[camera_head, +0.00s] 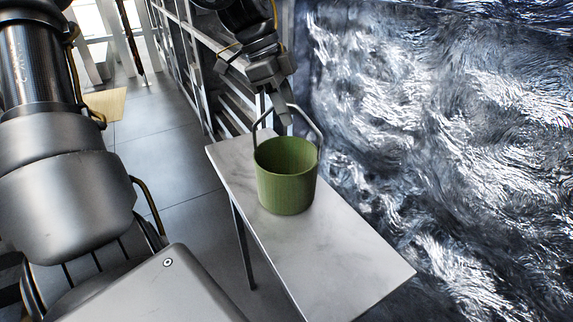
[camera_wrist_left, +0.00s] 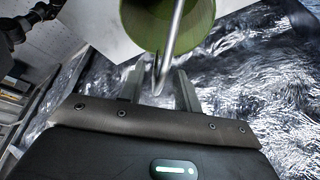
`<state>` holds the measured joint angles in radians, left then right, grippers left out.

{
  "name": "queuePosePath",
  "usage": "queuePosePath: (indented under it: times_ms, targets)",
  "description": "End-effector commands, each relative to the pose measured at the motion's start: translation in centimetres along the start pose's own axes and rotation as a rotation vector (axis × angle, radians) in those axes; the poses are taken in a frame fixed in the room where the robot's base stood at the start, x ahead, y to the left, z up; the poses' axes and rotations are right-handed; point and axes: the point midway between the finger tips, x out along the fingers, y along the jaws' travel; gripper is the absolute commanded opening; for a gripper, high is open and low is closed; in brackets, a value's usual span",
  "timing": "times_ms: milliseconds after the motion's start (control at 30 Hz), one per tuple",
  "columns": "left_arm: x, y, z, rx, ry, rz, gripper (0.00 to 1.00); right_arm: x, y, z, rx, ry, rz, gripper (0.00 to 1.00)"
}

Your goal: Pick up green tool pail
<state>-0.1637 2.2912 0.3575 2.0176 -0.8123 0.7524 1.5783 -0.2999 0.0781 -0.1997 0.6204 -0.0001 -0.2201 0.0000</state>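The green tool pail (camera_head: 287,178) stands upright on a narrow grey table (camera_head: 335,262). Its grey handle (camera_head: 312,122) is raised above the rim. My left gripper (camera_head: 275,112) is over the pail at the top of the handle, pointing down. In the left wrist view, the two fingers of my left gripper (camera_wrist_left: 157,92) are apart, and the metal handle (camera_wrist_left: 171,42) runs into the gap between them. The green pail (camera_wrist_left: 140,25) fills the top of that view. I cannot tell whether a finger touches the handle. My right gripper is not in view.
A metal shelf frame (camera_head: 190,60) stands behind the table on the left. A wrinkled, shiny dark-silver surface (camera_head: 430,130) fills the right side. The near part of the table is bare. Grey tiled floor (camera_head: 180,165) shows left of the table.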

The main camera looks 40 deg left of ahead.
Motion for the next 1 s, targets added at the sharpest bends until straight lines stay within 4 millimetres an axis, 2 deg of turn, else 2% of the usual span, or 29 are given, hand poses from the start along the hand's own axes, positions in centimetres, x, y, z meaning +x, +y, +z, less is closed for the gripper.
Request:
queuePosePath:
  times_ms: [100,367,1000]
  targets:
    - [-0.01,0.0,-0.01,0.001,0.0,0.0,0.34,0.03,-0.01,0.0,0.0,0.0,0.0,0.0]
    - [-0.04,0.0,-0.01,0.001,0.0,0.0,0.0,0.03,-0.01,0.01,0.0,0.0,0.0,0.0]
    - [-0.06,0.01,-0.02,0.001,0.0,0.0,0.0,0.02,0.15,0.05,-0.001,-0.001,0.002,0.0]
